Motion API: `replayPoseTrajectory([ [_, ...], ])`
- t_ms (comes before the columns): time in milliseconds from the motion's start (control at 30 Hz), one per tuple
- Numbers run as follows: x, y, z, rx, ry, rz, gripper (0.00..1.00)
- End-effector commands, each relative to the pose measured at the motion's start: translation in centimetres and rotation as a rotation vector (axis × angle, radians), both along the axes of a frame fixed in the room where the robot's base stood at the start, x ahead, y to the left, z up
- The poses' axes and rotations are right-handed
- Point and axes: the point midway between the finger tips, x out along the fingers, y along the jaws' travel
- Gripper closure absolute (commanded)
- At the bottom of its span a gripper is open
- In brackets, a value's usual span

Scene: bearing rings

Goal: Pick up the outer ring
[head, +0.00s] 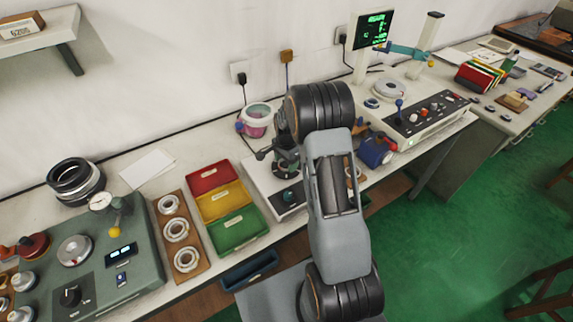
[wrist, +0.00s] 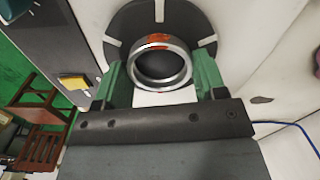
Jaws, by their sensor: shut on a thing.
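The outer ring (wrist: 163,86) is a shiny steel ring with orange-red marks on its upper inner side. In the wrist view my gripper (wrist: 160,66) has its green fingers on the left and right of the ring and is shut on it. Behind the ring is a dark round disc (wrist: 117,28) with pale slots; I cannot tell whether the ring touches it. In the head view my arm hides the ring and the gripper's fingers.
A wooden tray with several bearing rings (head: 176,231) lies on the bench at left. Beside it are red, yellow and green bins (head: 222,207). A green gauge unit (head: 107,262) stands further left, and a control box (head: 428,117) is at right.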

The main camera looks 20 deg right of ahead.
Motion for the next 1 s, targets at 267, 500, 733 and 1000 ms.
replayPoseTrajectory([
  [267, 0.0, 0.0, 0.1, 0.000, -0.001, 0.000, 0.65],
  [500, 0.1, 0.0, 1.4, -0.001, -0.003, 0.000, 0.65],
  [733, -1.4, 0.7, 5.0, -0.001, -0.004, 0.001, 0.65],
  [1000, -6.1, 2.9, 9.7, -0.001, -0.004, 0.002, 0.65],
])
